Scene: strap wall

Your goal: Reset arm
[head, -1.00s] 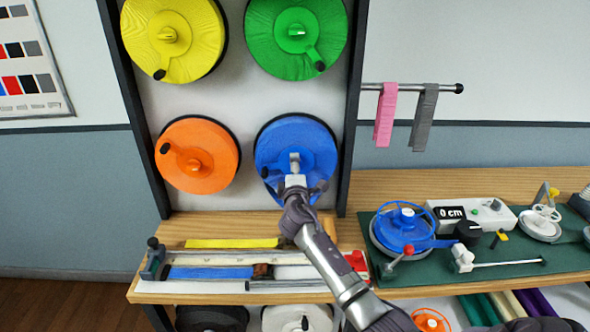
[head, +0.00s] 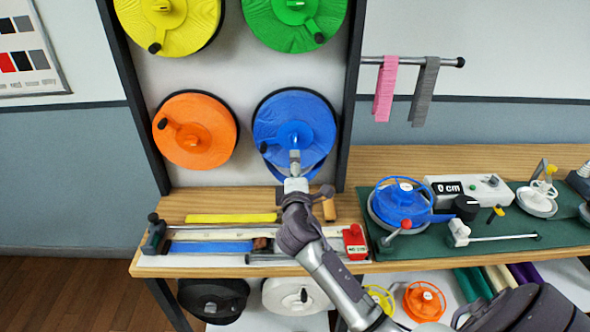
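My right gripper (head: 295,158) is at the end of the arm that comes in from the lower right. It points up in front of the lower part of the blue spool (head: 282,114) on the wall panel. The fingers are seen edge-on, so I cannot tell whether they are open or hold anything. A bit of blue strap (head: 312,172) shows below the spool, beside the gripper; I cannot tell if they touch. My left gripper is not in view.
Orange (head: 185,130), yellow (head: 180,18) and green (head: 297,15) spools share the panel. The wooden bench (head: 173,212) below holds yellow and blue straps. A green mat (head: 520,249) with a blue winder (head: 400,203) lies right. Pink and grey straps hang from a rod (head: 450,62).

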